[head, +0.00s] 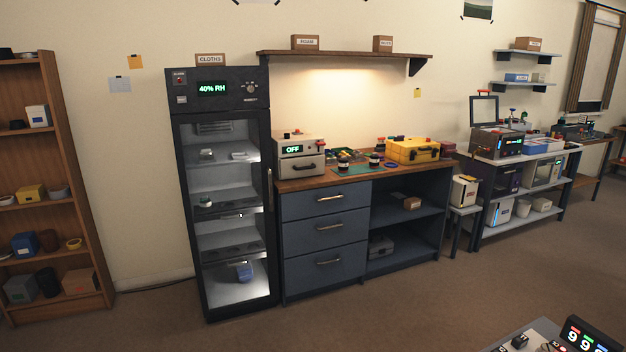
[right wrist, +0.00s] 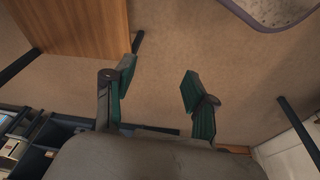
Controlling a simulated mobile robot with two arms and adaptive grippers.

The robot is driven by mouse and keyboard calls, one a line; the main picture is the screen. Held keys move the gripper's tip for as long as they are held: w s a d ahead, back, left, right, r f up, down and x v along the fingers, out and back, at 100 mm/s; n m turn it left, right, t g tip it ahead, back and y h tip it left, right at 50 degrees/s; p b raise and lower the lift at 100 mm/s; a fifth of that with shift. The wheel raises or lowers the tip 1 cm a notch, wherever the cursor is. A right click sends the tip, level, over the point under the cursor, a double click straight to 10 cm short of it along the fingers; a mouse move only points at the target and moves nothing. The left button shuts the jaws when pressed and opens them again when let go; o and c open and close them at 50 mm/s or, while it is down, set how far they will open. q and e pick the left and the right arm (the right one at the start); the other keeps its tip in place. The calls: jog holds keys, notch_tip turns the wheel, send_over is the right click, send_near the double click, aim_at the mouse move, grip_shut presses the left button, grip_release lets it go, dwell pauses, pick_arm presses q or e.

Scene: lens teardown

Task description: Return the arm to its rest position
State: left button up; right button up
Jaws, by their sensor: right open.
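My right gripper (right wrist: 158,82) shows in the right wrist view with its two green-padded fingers spread apart. Nothing is between the fingers, and only brown floor shows beyond them. Neither of my grippers nor arms shows in the head view. My left gripper is in neither view.
A dark glass-door cabinet (head: 186,210) stands left of a blue workbench (head: 325,229) with a yellow case (head: 412,150) on top. A wooden shelf unit (head: 84,190) is at far left. Open floor (head: 400,305) lies in front. A wooden panel (right wrist: 80,25) shows in the wrist view.

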jog(key=s+d+f+g, duration=0.1)
jog(key=s+f, duration=0.3)
jog(key=f, duration=0.5)
jog(key=s+f, duration=0.4)
jog(key=f, duration=0.5)
jog(key=s+d+f, duration=0.2)
jog(key=s+f, duration=0.6)
jog(key=s, duration=0.3)
jog(key=shift+g, duration=0.4)
jog(key=shift+s+d, duration=0.15)
jog(key=shift+s, duration=0.1)
jog(key=shift+c, duration=0.4)
